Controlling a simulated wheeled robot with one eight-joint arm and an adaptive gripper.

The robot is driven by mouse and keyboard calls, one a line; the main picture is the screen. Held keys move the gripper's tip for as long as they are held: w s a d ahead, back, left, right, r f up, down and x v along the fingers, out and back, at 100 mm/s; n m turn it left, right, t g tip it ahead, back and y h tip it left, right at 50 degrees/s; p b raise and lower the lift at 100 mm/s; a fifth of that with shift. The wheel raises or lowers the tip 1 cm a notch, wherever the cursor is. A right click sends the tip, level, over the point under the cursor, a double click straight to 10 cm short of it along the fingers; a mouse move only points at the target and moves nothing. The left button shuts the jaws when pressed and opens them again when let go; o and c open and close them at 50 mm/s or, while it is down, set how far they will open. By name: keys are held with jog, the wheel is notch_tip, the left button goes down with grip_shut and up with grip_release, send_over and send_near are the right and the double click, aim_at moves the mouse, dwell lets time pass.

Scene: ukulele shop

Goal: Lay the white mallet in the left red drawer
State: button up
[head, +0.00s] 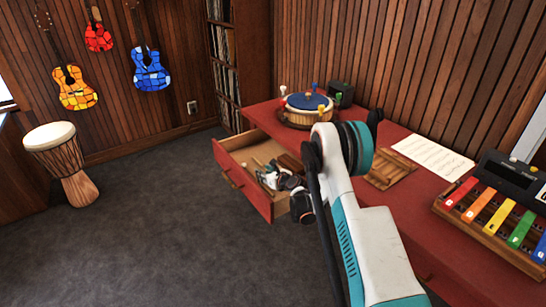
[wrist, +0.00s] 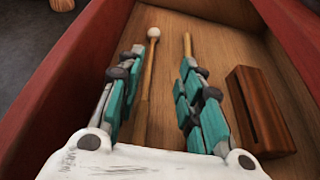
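The open red drawer (head: 243,190) sticks out of the left end of the red desk; its red wall (wrist: 60,75) and wooden floor show in the wrist view. A mallet with a white head (wrist: 153,33) and a wooden handle lies on the drawer floor, its handle running back between my fingers, nearer the left one. My gripper (head: 270,178) is low inside the drawer. In the wrist view my gripper (wrist: 155,75) is open, its two teal fingers spread apart and not closed on the handle. The handle's near end is hidden.
In the drawer lie a second wooden stick (wrist: 187,47) by the right finger and a dark wood block (wrist: 258,110). On the desk (head: 395,145) stand a round drum-like holder (head: 308,108) with coloured mallet heads, and a coloured xylophone (head: 495,215). Open floor lies left.

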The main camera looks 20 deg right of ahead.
notch_tip(320, 180, up, 10)
jog(key=a+p, duration=0.1)
jog(key=p, duration=0.2)
jog(key=s+a+r+n+g+p, duration=0.15)
jog(key=s+r+n, duration=0.25)
jog(key=s+r, duration=0.75)
jog(key=s+a+r+n+p, duration=0.2)
jog(key=s+a+r+n, duration=0.15)
jog(key=s+r, duration=0.8)
jog(key=s+d+r+n+g+h, duration=0.1)
jog(key=s+n+g+h, duration=0.1)
jog(key=s+n, duration=1)
jog(key=s+d+r+n+g+h, duration=0.1)
jog(key=s+r+n+g+h, duration=0.1)
jog(key=s+n, duration=1.1)
jog(key=s, duration=0.5)
jog(key=shift+d+r, duration=0.25)
jog(key=shift+r, duration=0.05)
jog(key=shift+c, duration=0.5)
